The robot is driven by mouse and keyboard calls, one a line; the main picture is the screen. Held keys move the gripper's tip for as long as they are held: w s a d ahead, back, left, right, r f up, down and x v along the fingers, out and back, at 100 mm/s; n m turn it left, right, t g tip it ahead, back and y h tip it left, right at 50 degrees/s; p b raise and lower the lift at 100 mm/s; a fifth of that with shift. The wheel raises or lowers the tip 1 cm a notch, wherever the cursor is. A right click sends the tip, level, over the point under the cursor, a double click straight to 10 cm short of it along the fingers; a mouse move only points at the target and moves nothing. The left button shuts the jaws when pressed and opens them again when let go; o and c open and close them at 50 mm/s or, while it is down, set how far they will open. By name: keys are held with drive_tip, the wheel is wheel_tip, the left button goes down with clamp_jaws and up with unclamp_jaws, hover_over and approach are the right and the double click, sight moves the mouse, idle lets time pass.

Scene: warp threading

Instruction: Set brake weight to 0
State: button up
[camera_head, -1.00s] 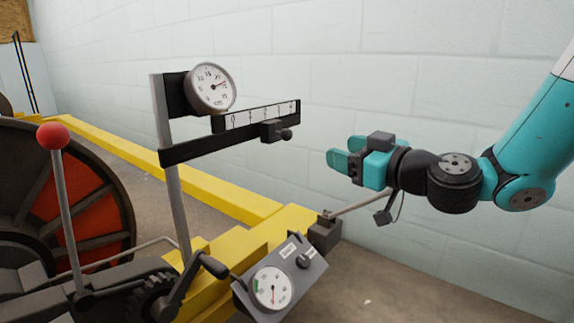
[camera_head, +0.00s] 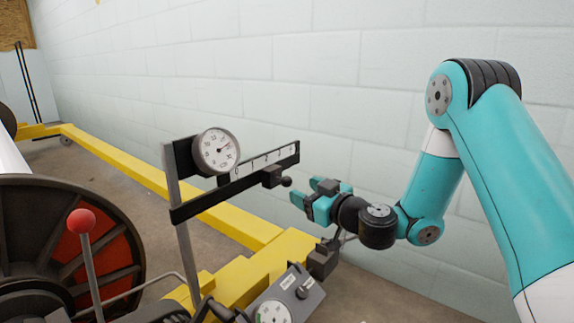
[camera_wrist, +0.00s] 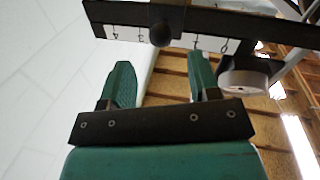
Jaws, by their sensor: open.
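The brake weight (camera_head: 272,177) is a dark block with a round knob on a horizontal scale bar (camera_head: 192,211). The white scale is marked 0 to 4, with 0 at its left end in the head view. The weight sits near the 2, between the 1 and the 3. In the wrist view the weight's knob (camera_wrist: 160,34) covers the scale there, and 0 lies to its right. My gripper (camera_head: 306,190) is open and empty, just right of the knob and slightly lower. In the wrist view the knob lies ahead, between the lines of the two fingers, apart from them.
A round dial gauge (camera_head: 216,151) is fixed above the bar's left part. Below stand a control box (camera_head: 287,301) with a dial and a red-knobbed lever (camera_head: 81,221). A yellow beam (camera_head: 235,224) runs behind. The pale wall (camera_head: 400,90) is behind my arm.

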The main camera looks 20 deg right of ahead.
sight(291, 184)
drive_tip(key=p+x, duration=0.4)
drive_tip(key=x, duration=0.3)
